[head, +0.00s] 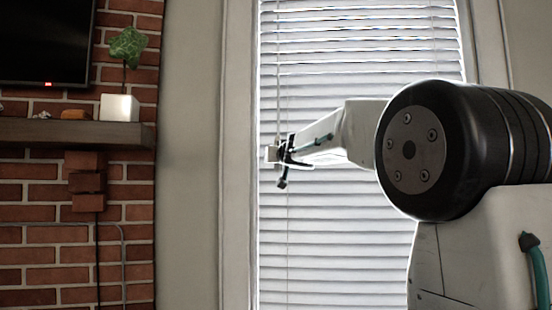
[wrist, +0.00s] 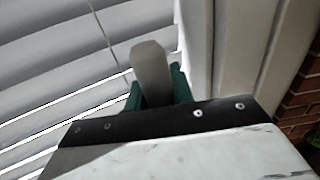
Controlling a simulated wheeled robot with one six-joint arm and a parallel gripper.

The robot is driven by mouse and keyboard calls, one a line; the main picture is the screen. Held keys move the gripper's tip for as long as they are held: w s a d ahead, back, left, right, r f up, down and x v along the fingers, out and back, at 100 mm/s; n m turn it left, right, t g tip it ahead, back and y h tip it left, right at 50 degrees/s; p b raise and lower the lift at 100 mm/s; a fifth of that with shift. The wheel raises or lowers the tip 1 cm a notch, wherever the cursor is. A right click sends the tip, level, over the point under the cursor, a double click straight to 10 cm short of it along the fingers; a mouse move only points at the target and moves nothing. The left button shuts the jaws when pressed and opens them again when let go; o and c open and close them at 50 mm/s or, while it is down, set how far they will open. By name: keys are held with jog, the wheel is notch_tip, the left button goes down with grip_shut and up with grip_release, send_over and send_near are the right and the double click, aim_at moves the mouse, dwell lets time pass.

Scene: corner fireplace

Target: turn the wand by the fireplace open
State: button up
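The window blind (head: 350,220) has white slats, with thin light gaps between some of them. A thin upright line (head: 279,75), which looks like the wand, hangs in front of the blind's left side and runs down to my gripper (head: 279,153). Whether the fingers hold it cannot be made out. In the wrist view my gripper (wrist: 152,72) shows as a grey finger with teal parts, in front of the blind (wrist: 60,60). A thin cord or rod (wrist: 101,25) crosses the slats left of it there.
The window's white frame (head: 238,170) is just left of my gripper. Farther left are a brick fireplace (head: 130,255) and a mantel (head: 70,133) holding a white pot (head: 119,107) with a leafy plant. A dark screen (head: 45,40) hangs above.

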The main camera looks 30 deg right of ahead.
jog(key=shift+c, duration=1.2)
jog(key=shift+f, duration=0.15)
jog(key=shift+s+d+r+m+g+h, duration=0.1)
jog(key=shift+s+d+m+g+h, duration=0.2)
jog(key=shift+m+g+h, duration=2.3)
jog(key=shift+s+d+r+m+g+h, duration=0.1)
jog(key=shift+s+d+m+g+h, duration=0.2)
jog(key=shift+m+g+h, duration=2.35)
jog(key=shift+s+d+r+m+g+h, duration=0.15)
jog(key=shift+s+m+g+h, duration=0.25)
jog(key=shift+m+g+h, duration=1.65)
jog(key=g+y, duration=0.1)
jog(key=g, duration=0.2)
jog(key=shift+f+m+y, duration=0.1)
jog(key=shift+m+y, duration=0.2)
jog(key=o, duration=1)
